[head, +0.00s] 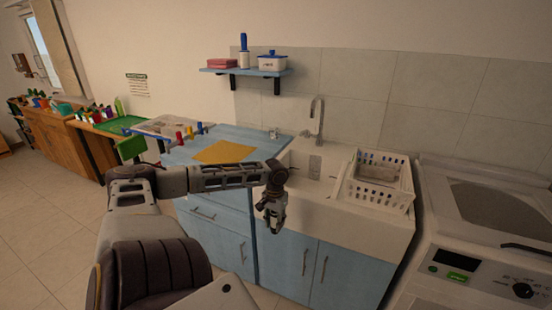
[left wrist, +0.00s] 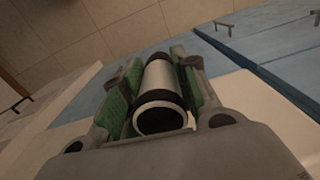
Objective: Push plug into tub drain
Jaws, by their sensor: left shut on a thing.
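My left gripper (head: 272,222) hangs in front of the white tub sink (head: 310,202), at its front left. In the left wrist view the left gripper (left wrist: 158,95) is shut on a pale cylinder with dark bands (left wrist: 158,84), held between green finger pads. Its near end is round and dark inside. I cannot tell for certain that this cylinder is the plug. It cannot be made out in the head view. The tub's drain cannot be made out clearly. My right gripper is not in view.
A chrome faucet (head: 318,118) stands behind the tub. A white basket (head: 376,184) sits on the tub's right side, beside a washing machine (head: 480,235). A yellow cloth (head: 224,151) lies on the blue counter at left. Blue cabinet doors (head: 315,268) are below the tub.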

